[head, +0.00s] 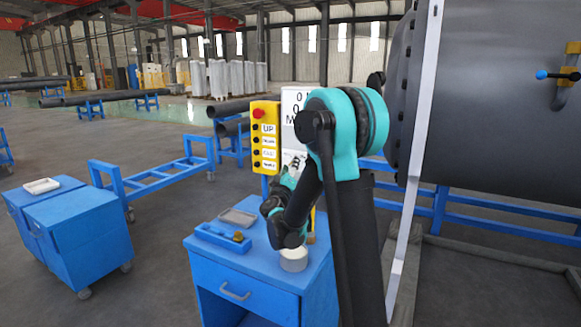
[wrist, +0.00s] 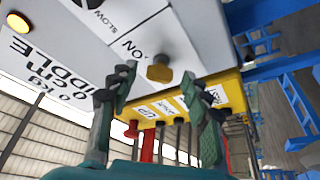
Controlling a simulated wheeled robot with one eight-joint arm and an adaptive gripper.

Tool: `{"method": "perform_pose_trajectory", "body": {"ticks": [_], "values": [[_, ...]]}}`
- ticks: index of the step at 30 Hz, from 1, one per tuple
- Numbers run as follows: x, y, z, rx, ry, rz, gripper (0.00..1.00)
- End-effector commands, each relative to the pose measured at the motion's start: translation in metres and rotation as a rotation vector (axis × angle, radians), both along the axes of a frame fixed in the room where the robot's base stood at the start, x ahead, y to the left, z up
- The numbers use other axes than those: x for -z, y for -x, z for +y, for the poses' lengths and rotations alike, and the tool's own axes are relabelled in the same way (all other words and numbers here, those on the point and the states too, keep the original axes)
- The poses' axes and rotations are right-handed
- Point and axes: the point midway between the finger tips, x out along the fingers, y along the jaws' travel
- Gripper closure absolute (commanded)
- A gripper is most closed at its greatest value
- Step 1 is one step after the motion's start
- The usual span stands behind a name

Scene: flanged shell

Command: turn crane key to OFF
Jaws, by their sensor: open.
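A brass-coloured knob (wrist: 160,70), which looks like the crane key, sits on the white control panel (wrist: 90,50) close to an ON label. The panel also shows in the head view (head: 291,100), partly behind my arm; the key is not visible there. My gripper (wrist: 160,80) is open and empty. Its two fingers point at the panel, one on either side of the knob in the picture, with no clear contact. In the head view my gripper (head: 293,166) is in front of the lower panel. No OFF label can be read.
A yellow button box (head: 265,137) with a red button hangs left of the panel. A blue cabinet (head: 250,262) below carries a tray, a blue case and a white cup. A large grey flanged shell (head: 490,120) stands at right.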

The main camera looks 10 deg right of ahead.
Motion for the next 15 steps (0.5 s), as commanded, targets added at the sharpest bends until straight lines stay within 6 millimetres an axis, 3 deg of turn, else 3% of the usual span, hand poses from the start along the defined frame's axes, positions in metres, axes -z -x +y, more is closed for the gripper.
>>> {"method": "perform_pose_trajectory", "body": {"ticks": [11, 15], "values": [[-0.0016, -0.0050, -0.0022, 0.001, 0.000, -0.001, 0.52], [-0.0016, -0.0048, -0.0021, 0.001, 0.000, -0.001, 0.69]]}}
